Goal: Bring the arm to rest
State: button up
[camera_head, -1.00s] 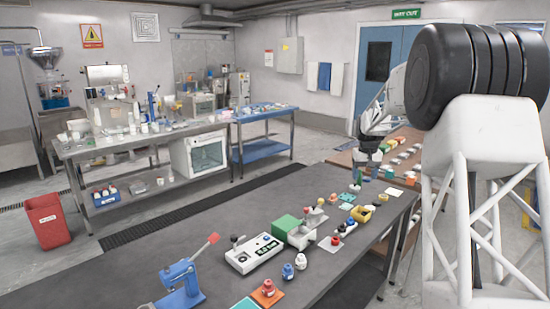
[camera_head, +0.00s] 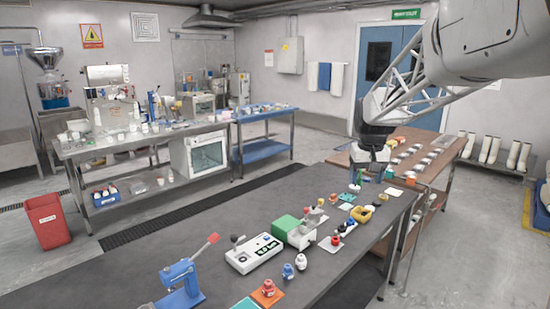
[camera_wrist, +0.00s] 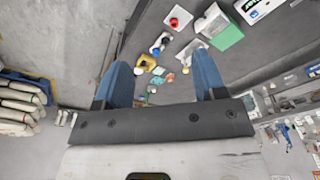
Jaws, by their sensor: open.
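My gripper (camera_head: 372,172) hangs pointing down above the far end of the dark bench (camera_head: 200,238), with its two blue fingers apart. In the wrist view my gripper (camera_wrist: 162,68) is open and nothing is held between the fingers. Below it lie small items, among them a yellow container (camera_wrist: 147,62). In the head view this yellow container (camera_head: 362,213) sits on the bench near the gripper. The green and white machine (camera_head: 292,230) stands nearer along the bench, well clear of the fingers.
A brown table (camera_head: 440,160) with small items is behind the gripper. White boots (camera_head: 492,150) stand by the right wall.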

jog(key=s+a+f, duration=0.2)
jog(key=s, duration=1.1)
jog(key=s+a+f, duration=0.2)
jog(key=s+f, duration=0.1)
jog(key=s, duration=1.1)
jog(key=s+a+f+t, duration=0.1)
jog(key=s+a+f, duration=0.1)
jog(key=s, duration=1.1)
jog(key=shift+s+a+f, duration=0.2)
jog(key=shift+s+a, duration=0.15)
jog(key=shift+a, duration=0.2)
